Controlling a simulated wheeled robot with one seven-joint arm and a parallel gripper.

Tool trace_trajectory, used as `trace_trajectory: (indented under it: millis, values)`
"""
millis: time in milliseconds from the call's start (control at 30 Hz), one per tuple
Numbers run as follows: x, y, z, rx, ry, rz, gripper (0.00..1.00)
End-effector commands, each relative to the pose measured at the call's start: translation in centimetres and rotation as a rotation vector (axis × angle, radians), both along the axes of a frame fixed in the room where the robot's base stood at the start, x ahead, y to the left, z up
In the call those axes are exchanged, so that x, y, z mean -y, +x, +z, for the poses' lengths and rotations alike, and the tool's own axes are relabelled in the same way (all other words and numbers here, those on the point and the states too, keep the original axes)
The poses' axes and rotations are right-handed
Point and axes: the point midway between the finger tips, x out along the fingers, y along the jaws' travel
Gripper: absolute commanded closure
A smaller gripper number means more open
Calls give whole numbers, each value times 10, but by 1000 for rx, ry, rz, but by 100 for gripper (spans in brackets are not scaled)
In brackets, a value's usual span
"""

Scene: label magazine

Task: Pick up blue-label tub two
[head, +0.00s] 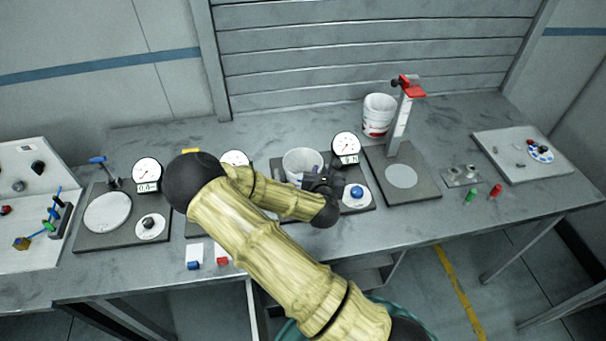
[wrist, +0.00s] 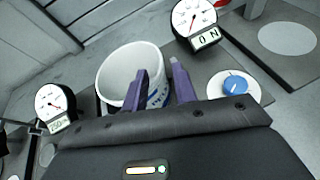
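A white tub (head: 302,160) stands on a dark scale plate at the middle of the bench. In the wrist view the tub (wrist: 115,72) shows its open top, and a patch of blue label shows between my fingers. My gripper (head: 322,180) is at the tub's right side in the head view. In the wrist view my gripper (wrist: 160,78) has its two purple fingers apart, one overlapping the tub's mouth and one outside its rim. I cannot tell whether either finger touches the wall. The tub's lower part is hidden.
A dial gauge (head: 346,146) and a blue knob (head: 357,192) sit close to the tub's right. A red-label white tub (head: 379,112) stands behind a post with a red top (head: 411,86). My arm hides part of the left scales.

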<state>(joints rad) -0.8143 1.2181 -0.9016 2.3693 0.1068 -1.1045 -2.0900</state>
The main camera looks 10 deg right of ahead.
Motion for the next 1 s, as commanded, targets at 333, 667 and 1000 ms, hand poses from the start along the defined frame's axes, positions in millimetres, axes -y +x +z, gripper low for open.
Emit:
trace_trajectory:
  millis: [333, 667, 1000]
  values:
    - [0, 2, -1, -1, 0, 0, 72]
    - [8, 33, -14, -1, 1, 1, 72]
    - [11, 47, -23, -1, 0, 0, 72]
